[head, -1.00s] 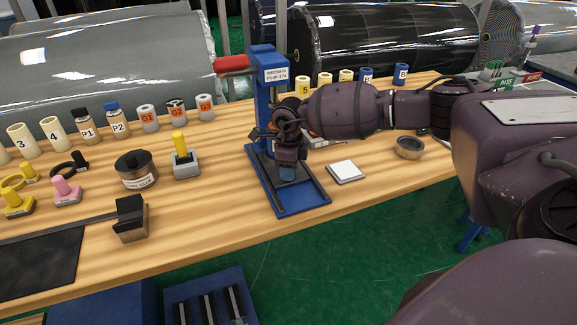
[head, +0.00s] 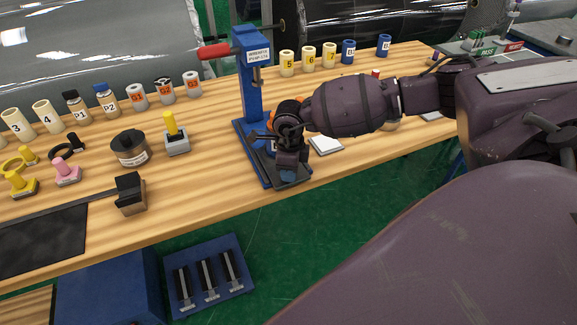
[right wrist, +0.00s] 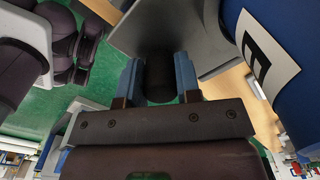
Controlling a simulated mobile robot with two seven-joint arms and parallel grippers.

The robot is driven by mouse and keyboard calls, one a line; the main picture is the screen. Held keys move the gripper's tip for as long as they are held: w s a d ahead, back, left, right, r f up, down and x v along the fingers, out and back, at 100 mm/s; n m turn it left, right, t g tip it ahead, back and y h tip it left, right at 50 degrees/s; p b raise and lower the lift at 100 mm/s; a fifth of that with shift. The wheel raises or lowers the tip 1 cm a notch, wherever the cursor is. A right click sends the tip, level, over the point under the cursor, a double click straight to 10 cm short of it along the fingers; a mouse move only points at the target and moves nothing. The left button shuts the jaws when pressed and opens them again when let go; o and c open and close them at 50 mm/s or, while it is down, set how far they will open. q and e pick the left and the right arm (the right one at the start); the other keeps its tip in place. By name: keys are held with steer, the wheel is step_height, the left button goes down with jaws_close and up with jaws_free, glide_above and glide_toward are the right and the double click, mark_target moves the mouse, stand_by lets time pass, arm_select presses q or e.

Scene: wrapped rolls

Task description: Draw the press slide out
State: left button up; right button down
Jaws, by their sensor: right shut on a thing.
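The blue press (head: 252,95) stands on the wooden bench, with a red-gripped lever at its top. Its dark grey slide (head: 298,181) lies along the base and reaches the base's front end. My right gripper (head: 288,172) is low over the slide's front end. In the right wrist view, its two blue fingertips (right wrist: 158,82) are shut on the slide's black knob (right wrist: 158,70), beside the grey slide plate (right wrist: 150,30). A blue round part with a white label (right wrist: 268,55) is close by on the right. My arm hides part of the slide. My left gripper is out of view.
A white square pad (head: 326,145) lies right of the press. A stamp with a yellow handle (head: 175,135) and a dark round tin (head: 130,148) stand to the left. Labelled rolls (head: 312,57) line the back. The bench's front edge is close to the press.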

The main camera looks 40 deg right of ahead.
steer(key=c, duration=0.8)
jaws_free()
steer(key=shift+s, duration=0.3)
steer(key=shift+w, duration=0.1)
steer(key=shift+r, duration=0.1)
step_height(320, 180, up, 11)
steer(key=shift+f, duration=0.2)
steer(key=shift+a, duration=0.1)
